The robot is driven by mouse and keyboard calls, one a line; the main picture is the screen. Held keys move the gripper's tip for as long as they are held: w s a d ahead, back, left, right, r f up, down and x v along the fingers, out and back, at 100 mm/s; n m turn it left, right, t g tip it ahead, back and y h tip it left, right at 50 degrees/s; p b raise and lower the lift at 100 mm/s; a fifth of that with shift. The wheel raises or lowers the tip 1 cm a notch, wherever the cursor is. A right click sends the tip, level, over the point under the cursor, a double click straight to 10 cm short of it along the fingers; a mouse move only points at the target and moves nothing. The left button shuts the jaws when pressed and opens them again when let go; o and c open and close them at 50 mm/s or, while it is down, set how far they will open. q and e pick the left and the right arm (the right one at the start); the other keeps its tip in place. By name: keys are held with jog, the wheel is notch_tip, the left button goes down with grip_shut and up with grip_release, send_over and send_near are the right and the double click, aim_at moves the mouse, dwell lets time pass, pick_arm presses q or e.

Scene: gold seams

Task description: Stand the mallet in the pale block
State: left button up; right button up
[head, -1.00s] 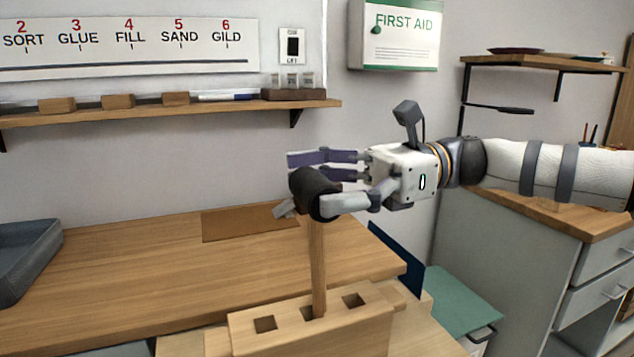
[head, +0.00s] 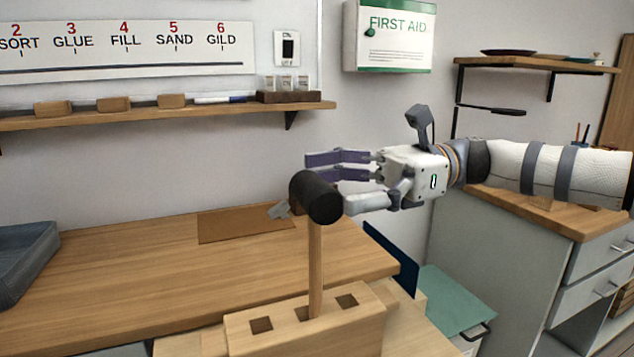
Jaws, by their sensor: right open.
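The mallet (head: 316,255) stands upright, its wooden handle down in the middle hole of the pale block (head: 305,335). Its dark head (head: 321,198) is at the top. The holes on either side in the block are empty. My right gripper (head: 322,180) is open, with its fingers close to the right of and behind the mallet head and not closed on it. Whether a finger still touches the head I cannot tell. My left gripper is not in view.
A wooden bench (head: 130,270) carries a grey tray (head: 25,255) at the left and a brown mat (head: 245,224). A shelf (head: 160,115) with small blocks and jars runs along the wall. A cabinet (head: 520,255) stands at the right, under my right arm.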

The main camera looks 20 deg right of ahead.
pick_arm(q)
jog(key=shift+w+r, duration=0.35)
pick_arm(e)
jog(key=d, duration=0.6)
pick_arm(q)
jog(key=shift+p, duration=0.3)
pick_arm(e)
jog(key=shift+r, duration=0.15)
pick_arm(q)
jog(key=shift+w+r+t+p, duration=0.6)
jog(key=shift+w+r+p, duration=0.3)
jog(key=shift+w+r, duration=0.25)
pick_arm(e)
notch_tip(320, 180, up, 6)
jog(key=shift+f, duration=0.1)
jog(key=shift+w, duration=0.1)
